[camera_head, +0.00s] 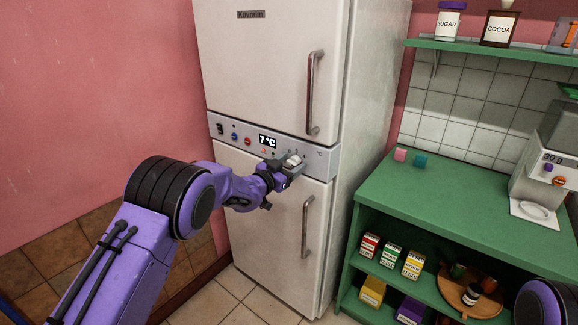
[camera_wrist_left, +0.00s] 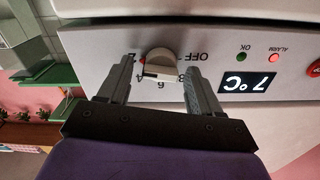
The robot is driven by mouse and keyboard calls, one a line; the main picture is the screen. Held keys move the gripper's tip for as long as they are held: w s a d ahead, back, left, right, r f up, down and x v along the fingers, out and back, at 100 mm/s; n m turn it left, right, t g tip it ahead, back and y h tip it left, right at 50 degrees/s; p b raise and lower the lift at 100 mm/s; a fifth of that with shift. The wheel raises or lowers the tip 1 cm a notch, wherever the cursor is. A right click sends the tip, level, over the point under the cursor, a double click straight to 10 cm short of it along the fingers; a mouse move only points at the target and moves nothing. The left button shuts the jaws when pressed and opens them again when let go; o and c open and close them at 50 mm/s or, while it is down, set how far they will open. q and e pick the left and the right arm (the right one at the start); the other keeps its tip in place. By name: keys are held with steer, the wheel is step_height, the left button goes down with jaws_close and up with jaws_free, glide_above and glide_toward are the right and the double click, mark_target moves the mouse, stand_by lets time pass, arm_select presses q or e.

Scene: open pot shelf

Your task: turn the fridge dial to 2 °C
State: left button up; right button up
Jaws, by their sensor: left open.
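The white fridge (camera_head: 265,80) has a grey control panel (camera_head: 225,129) between its two doors. The panel's display (camera_head: 267,141) reads 7 °C; it shows upside down in the left wrist view (camera_wrist_left: 247,84). The pale dial (camera_wrist_left: 163,60) has OFF and several numbers printed around it; its exact setting is hard to tell. My left gripper (camera_head: 291,163) is at the panel, right of the display. In the left wrist view its open fingers (camera_wrist_left: 160,68) stand on either side of the dial, with gaps visible. My right gripper is out of view.
Door handles (camera_head: 313,93) and (camera_head: 307,226) stick out above and below the panel. A green shelf unit (camera_head: 455,190) stands right of the fridge, with boxes, a round wooden tray (camera_head: 445,290) and a scale (camera_head: 545,180). The panel's red alarm light (camera_wrist_left: 274,58) looks lit.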

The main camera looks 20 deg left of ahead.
arm_select(q)
steer(key=b+v, duration=0.2)
steer(key=v, duration=0.8)
steer(key=shift+s, duration=0.25)
steer(key=shift+a, duration=0.1)
steer(key=s+a+f+n+g+y, duration=0.35)
steer(key=s+f+n, duration=0.25)
steer(key=s+f, duration=0.55)
steer(key=s+a+f+n+g+y, duration=0.25)
steer(key=s+f+n+y, duration=0.4)
steer(key=f, duration=0.85)
steer(key=s+d+f+g, duration=0.1)
steer(key=s+f+g, duration=0.3)
steer(key=s, duration=1)
steer(key=s+f+g, duration=0.3)
steer(key=s+f, duration=0.4)
steer(key=s, duration=0.7)
steer(key=shift+d+g, duration=0.35)
steer(key=shift+g, duration=0.05)
steer(key=shift+n, duration=0.25)
